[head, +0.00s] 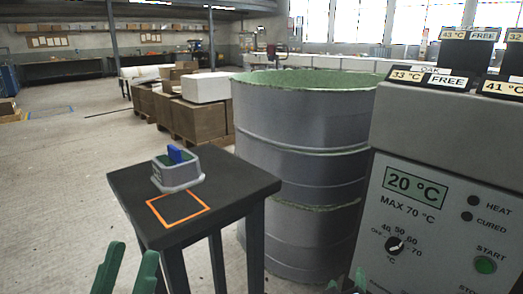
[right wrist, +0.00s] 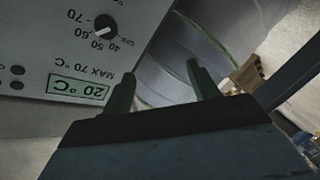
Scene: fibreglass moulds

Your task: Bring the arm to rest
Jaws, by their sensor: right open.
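My left gripper (head: 128,262) shows at the bottom left of the head view, with two green fingers apart and nothing between them. It is in front of the small dark table (head: 235,190). My right gripper (head: 347,282) shows only by its fingertips at the bottom edge, in front of the grey control machine (head: 400,245). In the right wrist view my right gripper (right wrist: 160,85) is open and empty, with its fingers in front of the machine panel and the drum.
A grey mould with a blue piece (head: 178,172) sits on the table behind an orange square outline (head: 178,208). A big grey drum (head: 300,125) with a green rim stands between table and machine. Cardboard boxes (head: 195,120) stand behind.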

